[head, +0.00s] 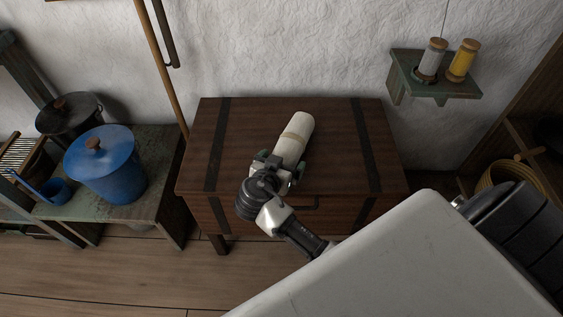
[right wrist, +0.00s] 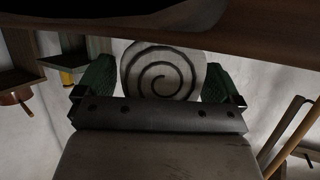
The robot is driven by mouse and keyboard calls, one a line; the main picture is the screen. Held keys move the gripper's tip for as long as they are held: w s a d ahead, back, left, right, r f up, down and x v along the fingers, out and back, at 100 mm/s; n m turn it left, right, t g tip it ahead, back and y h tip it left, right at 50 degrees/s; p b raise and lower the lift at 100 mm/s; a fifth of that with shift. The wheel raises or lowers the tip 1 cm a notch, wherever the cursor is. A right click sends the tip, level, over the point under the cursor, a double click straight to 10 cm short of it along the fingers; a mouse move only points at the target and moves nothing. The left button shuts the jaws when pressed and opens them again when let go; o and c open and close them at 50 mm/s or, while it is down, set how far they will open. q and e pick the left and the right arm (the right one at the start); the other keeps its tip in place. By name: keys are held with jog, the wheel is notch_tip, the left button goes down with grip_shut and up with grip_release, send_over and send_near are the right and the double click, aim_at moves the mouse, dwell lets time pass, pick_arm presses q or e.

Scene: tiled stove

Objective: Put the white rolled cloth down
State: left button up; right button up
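My right gripper (head: 280,166) is at the near end of the roll, over the chest's front part. In the right wrist view, the roll's spiral end (right wrist: 162,75) sits between the two green fingers (right wrist: 160,82), which appear to touch it on both sides. I cannot tell whether the roll rests on the chest or hangs just above it. My left gripper is not in view.
A blue lidded pot (head: 105,168) stands on a low bench (head: 160,180) at left, with a dark pot (head: 68,115) behind. The chest top is clear around the roll. A wooden pole (head: 163,62) leans behind the chest.

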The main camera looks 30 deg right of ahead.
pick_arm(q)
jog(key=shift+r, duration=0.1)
pick_arm(e)
jog(key=shift+r+p, duration=0.3)
jog(key=shift+r, duration=0.05)
jog(key=v, duration=0.6)
jog(key=shift+s+a+p, duration=0.1)
jog(key=shift+a+p, duration=0.1)
jog(key=shift+p, duration=0.2)
jog(key=v, duration=0.5)
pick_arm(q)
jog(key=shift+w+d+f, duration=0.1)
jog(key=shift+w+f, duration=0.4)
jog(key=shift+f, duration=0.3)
pick_arm(e)
jog(key=s+d+f+n+g+y, duration=0.1)
jog(key=s+f+n+g+y, duration=0.1)
jog(key=s+n+y, duration=0.3)
jog(key=s+d+f+n+g+y, duration=0.2)
jog(key=s+f+n+y, duration=0.2)
jog(key=s, duration=0.6)
jog(key=n+y, duration=0.2)
jog(key=n, duration=0.1)
jog(key=shift+s+f+n+g, duration=0.2)
jog(key=shift+n+g, duration=0.1)
jog(key=shift+n, duration=0.1)
jog(key=shift+d, duration=0.1)
